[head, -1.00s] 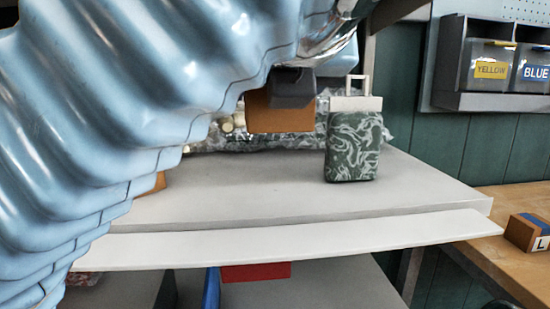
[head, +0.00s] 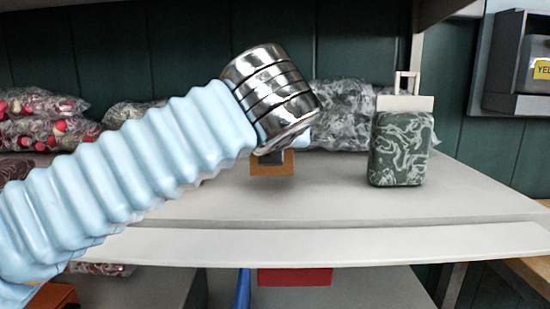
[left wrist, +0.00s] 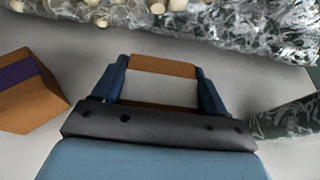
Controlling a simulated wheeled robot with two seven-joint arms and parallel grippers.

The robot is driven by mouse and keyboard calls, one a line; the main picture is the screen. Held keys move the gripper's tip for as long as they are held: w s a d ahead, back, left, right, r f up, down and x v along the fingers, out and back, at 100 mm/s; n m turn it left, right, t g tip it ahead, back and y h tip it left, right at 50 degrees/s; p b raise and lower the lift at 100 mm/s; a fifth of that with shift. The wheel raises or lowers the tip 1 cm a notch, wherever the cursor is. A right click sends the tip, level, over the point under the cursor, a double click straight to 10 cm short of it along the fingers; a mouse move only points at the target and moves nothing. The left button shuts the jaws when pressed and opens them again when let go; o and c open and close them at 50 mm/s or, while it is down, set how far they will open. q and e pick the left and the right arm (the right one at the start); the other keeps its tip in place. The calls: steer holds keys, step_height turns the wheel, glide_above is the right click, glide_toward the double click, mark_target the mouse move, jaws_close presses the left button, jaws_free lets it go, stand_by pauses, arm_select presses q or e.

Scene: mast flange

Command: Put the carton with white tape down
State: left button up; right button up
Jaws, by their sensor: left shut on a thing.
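My left gripper (left wrist: 155,82) is shut on an orange-brown carton (left wrist: 165,66). A pale band lies across it between the two blue fingers, in keeping with white tape. In the head view the same carton (head: 272,168) hangs below my wrist over the pale shelf (head: 300,205); most of the gripper is hidden behind the wrist. The carton is low over the shelf; I cannot tell whether it touches. My right gripper is in neither view.
A brown carton with purple tape (left wrist: 25,92) stands to the left of my gripper. A green patterned case with a handle (head: 401,150) stands on the right. Clear bags of goods (head: 355,112) line the back. Bare shelf lies around the held carton.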

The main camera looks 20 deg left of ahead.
arm_select(q)
steer(key=shift+f, duration=1.2)
steer(key=shift+f, duration=0.15)
steer(key=o, duration=1.3)
steer(key=shift+o, duration=0.2)
steer(key=shift+s+d+r, duration=0.1)
steer(key=shift+s+r, duration=0.1)
steer(key=v, duration=1.1)
steer(key=shift+s+d+p, duration=0.15)
steer(key=shift+s+p, duration=0.15)
steer(key=shift+s, duration=0.05)
